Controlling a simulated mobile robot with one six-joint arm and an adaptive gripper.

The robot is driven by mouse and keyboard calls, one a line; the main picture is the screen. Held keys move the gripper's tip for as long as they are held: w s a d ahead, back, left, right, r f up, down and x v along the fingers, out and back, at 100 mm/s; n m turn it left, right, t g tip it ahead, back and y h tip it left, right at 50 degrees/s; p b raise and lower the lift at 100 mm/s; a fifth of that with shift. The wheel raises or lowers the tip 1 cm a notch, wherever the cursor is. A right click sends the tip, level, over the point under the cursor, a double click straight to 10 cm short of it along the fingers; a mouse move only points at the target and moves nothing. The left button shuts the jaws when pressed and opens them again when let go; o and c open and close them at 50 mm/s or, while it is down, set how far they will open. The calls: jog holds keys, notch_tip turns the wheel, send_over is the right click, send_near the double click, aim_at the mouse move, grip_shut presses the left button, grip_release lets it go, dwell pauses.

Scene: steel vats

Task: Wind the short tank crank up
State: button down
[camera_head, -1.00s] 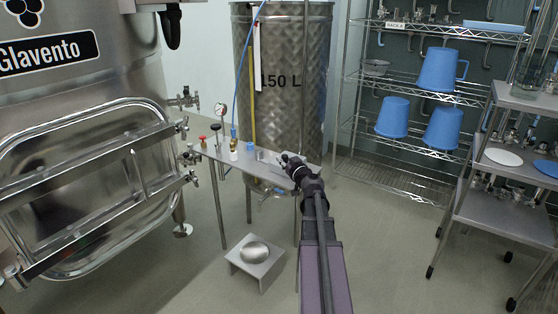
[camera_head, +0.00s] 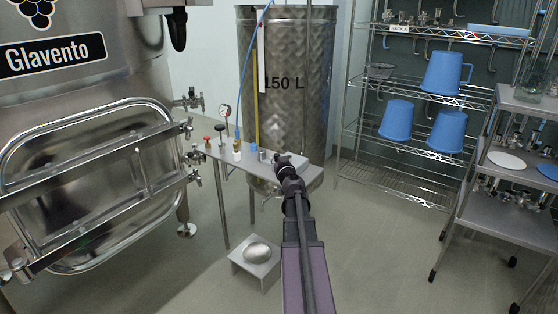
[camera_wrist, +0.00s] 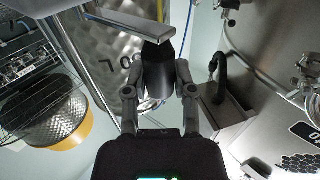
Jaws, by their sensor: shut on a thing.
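My gripper (camera_head: 282,160) is at the right part of the steel bench, in front of the 150 L tank (camera_head: 285,85). In the wrist view, my gripper (camera_wrist: 159,74) has its two fingers closed on the dark, round handle (camera_wrist: 158,80) of the crank. A flat grey crank arm (camera_wrist: 125,27) runs from the top of this handle to the upper left. In the head view my gripper covers the handle, and the crank cannot be made out clearly.
The steel bench (camera_head: 312,173) carries a gauge (camera_head: 225,111) and small valves at its left. A large vat (camera_head: 85,85) stands left, a low stool (camera_head: 243,264) below. A wire shelf (camera_head: 395,178) and trolley (camera_head: 505,212) stand right.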

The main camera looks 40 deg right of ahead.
jog(key=shift+w, duration=0.1)
dwell(0.3)
jog(key=shift+c, duration=2.2)
grip_release()
jog(key=v, duration=1.2)
jog(key=shift+d, duration=0.1)
